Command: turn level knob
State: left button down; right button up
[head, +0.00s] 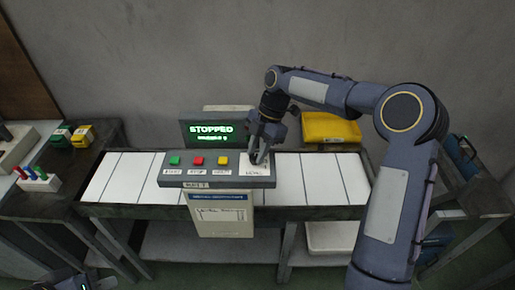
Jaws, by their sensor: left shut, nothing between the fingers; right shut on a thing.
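The control box (217,181) sits at the front middle of the conveyor, with green, red and yellow buttons in a row. The level knob is at the right end of the box, on a white plate (247,170) with a label; my gripper mostly hides it. My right gripper (259,157) points down over that plate and is shut on the knob. A screen (211,131) behind the box reads "STOPPED" in green, with a smaller blurred line under it. My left gripper (72,283) is only partly in view at the bottom left edge, away from the box, shut and empty.
The white-slatted conveyor (316,180) runs left and right. A yellow bin (331,128) stands behind it at right. A side table at left holds green and yellow blocks (82,136) and a rack of coloured pegs (38,180). A clipboard sheet (220,214) hangs in front.

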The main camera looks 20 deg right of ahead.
jog(key=shift+n, duration=0.6)
jog(key=o, duration=1)
jog(key=shift+w, duration=0.1)
jog(key=v, duration=0.7)
jog(key=shift+w+r+b, duration=0.15)
jog(key=shift+r+b, duration=0.15)
jog(key=shift+r, duration=0.05)
jog(key=shift+r, duration=0.1)
